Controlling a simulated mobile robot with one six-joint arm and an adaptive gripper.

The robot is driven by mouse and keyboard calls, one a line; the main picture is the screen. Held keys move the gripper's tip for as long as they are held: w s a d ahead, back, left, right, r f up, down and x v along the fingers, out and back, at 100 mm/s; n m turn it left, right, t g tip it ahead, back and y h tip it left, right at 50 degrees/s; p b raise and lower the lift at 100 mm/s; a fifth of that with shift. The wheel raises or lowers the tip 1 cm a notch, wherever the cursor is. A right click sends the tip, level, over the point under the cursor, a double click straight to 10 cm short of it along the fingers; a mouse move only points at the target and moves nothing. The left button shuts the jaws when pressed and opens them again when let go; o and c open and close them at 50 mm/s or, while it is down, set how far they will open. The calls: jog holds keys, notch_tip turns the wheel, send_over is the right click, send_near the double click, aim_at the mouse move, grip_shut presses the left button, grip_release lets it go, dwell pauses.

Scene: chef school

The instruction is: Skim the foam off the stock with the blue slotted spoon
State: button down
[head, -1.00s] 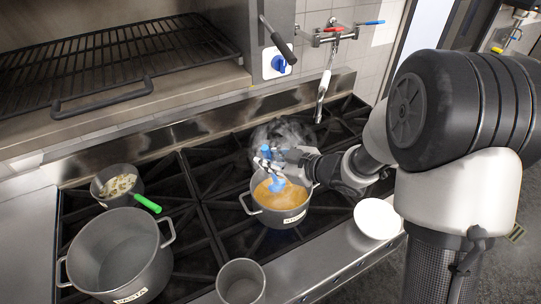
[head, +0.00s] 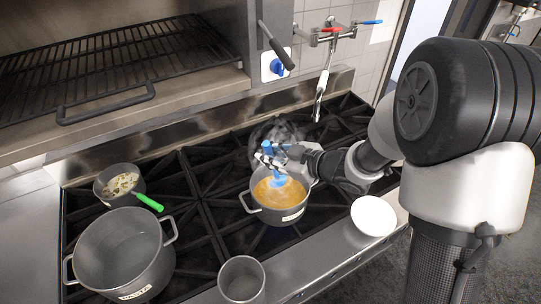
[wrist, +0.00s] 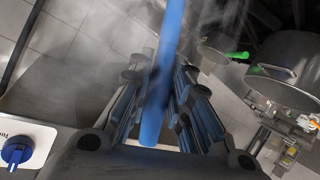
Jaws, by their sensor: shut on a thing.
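The stock pot (head: 283,212) stands on the stove at centre right, with orange-brown stock (head: 265,191) in it. Steam rises above it. My gripper (head: 268,158) is over the pot and shut on the blue slotted spoon (head: 279,181), whose lower part reaches down into the pot at the stock's surface. In the wrist view the blue handle (wrist: 163,60) runs up between the fingers of my gripper (wrist: 165,85). Foam on the stock cannot be told clearly from the liquid. The spoon's bowl is partly hidden.
A large pasta pot (head: 120,262) stands front left. A small pan (head: 119,184) with pale pieces and a green handle sits behind it. An empty grey container (head: 241,280) is at the front edge. A white bowl (head: 373,216) lies right of the pot. A tap (head: 321,90) hangs behind.

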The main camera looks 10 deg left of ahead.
jog(key=shift+r+p, duration=4.35)
jog(key=shift+r, duration=0.8)
jog(key=shift+f, duration=0.1)
